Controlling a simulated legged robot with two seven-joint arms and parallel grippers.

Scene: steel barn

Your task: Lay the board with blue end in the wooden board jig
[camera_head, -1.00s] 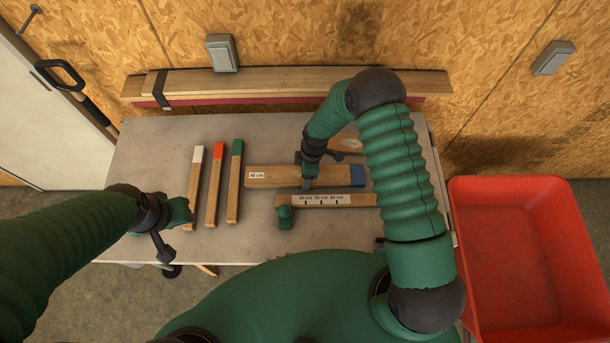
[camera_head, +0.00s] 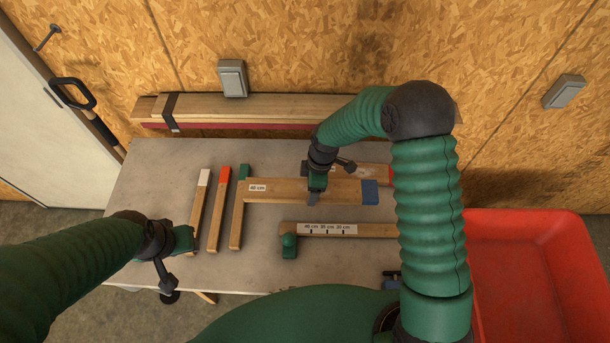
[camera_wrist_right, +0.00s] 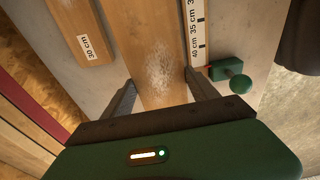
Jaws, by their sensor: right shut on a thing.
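The board with blue end (camera_head: 330,191) carries a 40 cm label at its left end, and its blue end (camera_head: 370,192) points right. My right gripper (camera_head: 314,198) is shut across its middle. The board seems raised off the table, its left end overlapping the green-tipped stick. In the right wrist view the board (camera_wrist_right: 155,50) runs between the fingers (camera_wrist_right: 160,97). The wooden board jig (camera_head: 375,230) lies nearer me, with a marked scale and a green stop (camera_head: 289,246) at its left. My arm hides its right part. My left gripper (camera_head: 184,240) hangs at the table's left; its jaws are unclear.
Sticks with white (camera_head: 203,205), red (camera_head: 220,210) and green (camera_head: 240,210) tips lie at left. A red-ended board (camera_head: 378,172) lies behind the held one; the wrist view shows a 30 cm board (camera_wrist_right: 80,30). A red bin (camera_head: 530,270) stands right. Strapped planks (camera_head: 250,108) line the back.

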